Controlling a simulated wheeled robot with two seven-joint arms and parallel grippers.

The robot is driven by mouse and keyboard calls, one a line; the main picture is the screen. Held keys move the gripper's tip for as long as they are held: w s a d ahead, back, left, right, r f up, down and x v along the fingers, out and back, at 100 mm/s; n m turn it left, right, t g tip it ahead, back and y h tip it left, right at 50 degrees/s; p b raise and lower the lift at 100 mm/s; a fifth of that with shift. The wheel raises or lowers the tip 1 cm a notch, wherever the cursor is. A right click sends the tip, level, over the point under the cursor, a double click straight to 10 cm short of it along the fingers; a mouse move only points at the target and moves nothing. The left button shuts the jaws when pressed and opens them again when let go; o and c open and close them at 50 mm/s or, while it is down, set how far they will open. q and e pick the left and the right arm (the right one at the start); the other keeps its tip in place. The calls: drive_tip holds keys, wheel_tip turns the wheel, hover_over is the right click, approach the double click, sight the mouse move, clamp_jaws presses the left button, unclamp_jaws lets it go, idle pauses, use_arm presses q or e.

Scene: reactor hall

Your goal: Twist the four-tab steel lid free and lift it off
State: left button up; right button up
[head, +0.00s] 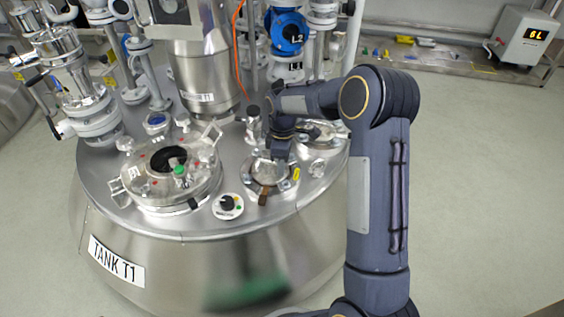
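A small round steel lid (268,173) lies on the front right of the top of tank T1 (150,245). Small tabs or fittings show around its rim, with a brown one at the front. My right gripper (279,156) points down at the far edge of this lid. It is small and dark here, so its fingers, any contact and any grip on a tab cannot be made out. The gripper and wrist hide part of the lid's far side. My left gripper is not in view.
A glass-topped manway (205,187) is on the left of the tank top, with a round dial (228,206) at the front. Another round fitting (318,134) lies behind my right arm. A blue valve (287,32) and steel column (205,80) stand behind.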

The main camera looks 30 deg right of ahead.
clamp_jaws()
drive_tip(key=shift+s+a+r+m+p, duration=0.1)
drive_tip(key=shift+a+m+p, duration=0.1)
drive_tip(key=shift+m, duration=0.3)
drive_tip(key=shift+s+a+r+m+p, duration=0.1)
drive_tip(key=shift+m+p, duration=0.05)
drive_tip(key=shift+m, duration=0.35)
drive_tip(key=shift+s+a+f+m, duration=0.1)
drive_tip(key=shift+s+a+m, duration=0.1)
drive_tip(key=shift+m, duration=0.5)
drive_tip(key=shift+s+a+f+m, duration=0.1)
drive_tip(key=shift+a+m, duration=0.05)
drive_tip(key=shift+m, duration=0.55)
drive_tip(key=shift+r+p, duration=0.1)
drive_tip(key=shift+p, duration=0.25)
drive_tip(key=shift+a+m, duration=0.15)
drive_tip(key=shift+m, duration=0.35)
wheel_tip(320, 180, up, 7)
drive_tip(key=p, duration=0.6)
drive_tip(key=shift+r+p, duration=0.2)
drive_tip(key=shift+p, duration=0.1)
